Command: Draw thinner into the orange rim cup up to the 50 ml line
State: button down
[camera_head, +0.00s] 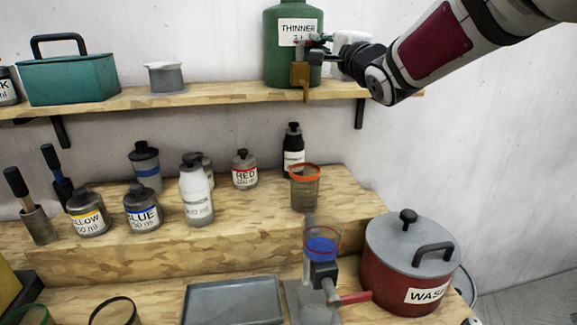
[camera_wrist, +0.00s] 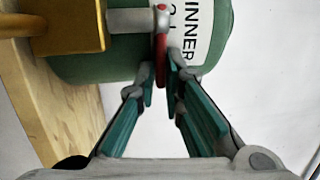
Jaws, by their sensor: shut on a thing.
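The green thinner jug (camera_head: 292,60) stands on the upper shelf, and its label also shows in the wrist view (camera_wrist: 200,28). A brass-coloured tap (camera_head: 300,74) is at its front, with a short spout over the shelf edge. My gripper (camera_wrist: 160,82) is shut on the tap's red lever (camera_wrist: 161,45); in the head view my gripper (camera_head: 318,48) is beside the tap. The orange rim cup (camera_head: 304,192) stands upright on the step below the spout. It is see-through and brownish; I cannot make out its 50 ml line or liquid level.
Paint bottles, including blue (camera_head: 142,212) and red (camera_head: 245,172), stand on the step. A black-capped bottle (camera_head: 293,155) is just behind the cup. A blue-banded cup (camera_head: 321,243) on a stand and a red wash pot (camera_head: 400,270) are in front. A grey tray (camera_head: 235,300) is empty.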

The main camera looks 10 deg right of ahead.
jog(key=shift+w+r+n+y+p, duration=0.1)
jog(key=shift+r+n+y+p, duration=0.25)
jog(key=shift+y+p, duration=0.5)
dwell(0.5)
